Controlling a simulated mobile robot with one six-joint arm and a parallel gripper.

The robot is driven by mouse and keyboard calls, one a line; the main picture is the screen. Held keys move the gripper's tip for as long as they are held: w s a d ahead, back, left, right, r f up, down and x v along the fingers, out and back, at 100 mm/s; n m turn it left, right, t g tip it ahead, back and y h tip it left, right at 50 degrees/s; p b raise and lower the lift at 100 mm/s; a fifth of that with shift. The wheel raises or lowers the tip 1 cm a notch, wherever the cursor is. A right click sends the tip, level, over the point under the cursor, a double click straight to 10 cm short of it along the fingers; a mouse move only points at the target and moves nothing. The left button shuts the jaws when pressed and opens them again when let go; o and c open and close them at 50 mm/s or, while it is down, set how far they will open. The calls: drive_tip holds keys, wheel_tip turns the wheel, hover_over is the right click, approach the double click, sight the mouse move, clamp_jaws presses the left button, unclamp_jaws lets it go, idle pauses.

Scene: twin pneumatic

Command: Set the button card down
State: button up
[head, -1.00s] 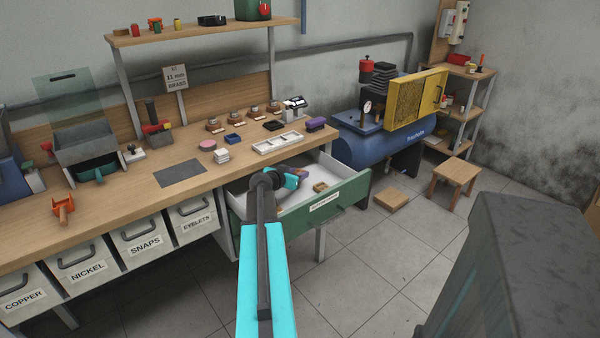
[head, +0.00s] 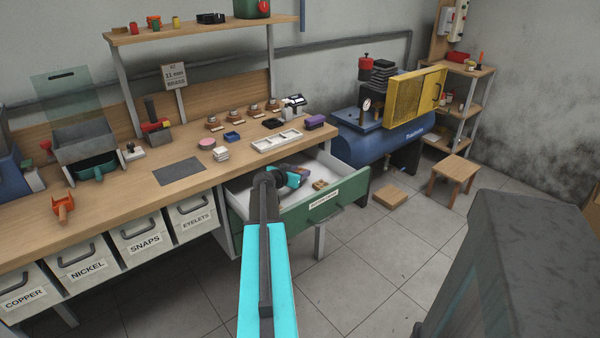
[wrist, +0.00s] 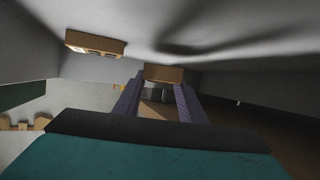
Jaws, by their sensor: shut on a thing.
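My gripper (wrist: 163,84) is shut on a small tan card (wrist: 165,73), seen at the fingertips in the wrist view. In the head view my gripper (head: 295,178) is low in the open drawer (head: 335,200), and the held card cannot be made out there. The drawer has a green front and a pale floor. Another tan piece with pale parts on it (wrist: 95,43) lies in the drawer, apart from the held card; it shows in the head view (head: 320,185) right of my gripper. Whether the held card touches the drawer floor is unclear.
The workbench (head: 130,190) beside the drawer carries a white divided tray (head: 276,141), a dark mat (head: 180,171) and small tools. A blue compressor (head: 375,145) stands right of the drawer. A flat box (head: 390,196) and a stool (head: 455,172) are on the floor.

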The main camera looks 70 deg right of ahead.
drive_tip(key=shift+f+b, duration=0.45)
drive_tip(key=shift+b, duration=0.3)
drive_tip(key=o, duration=1.1)
drive_tip(key=shift+o, duration=0.2)
drive_tip(key=shift+r+p, duration=0.35)
drive_tip(key=shift+p, duration=0.2)
drive_tip(key=shift+r+p, duration=0.5)
drive_tip(key=shift+p, duration=0.35)
drive_tip(key=b+v, duration=0.2)
drive_tip(key=v, duration=0.8)
drive_tip(key=shift+a, duration=0.25)
drive_tip(key=shift+w+a+r, duration=0.15)
drive_tip(key=shift+a+r, duration=0.1)
drive_tip(key=shift+a, duration=0.4)
drive_tip(key=shift+w+r, duration=0.1)
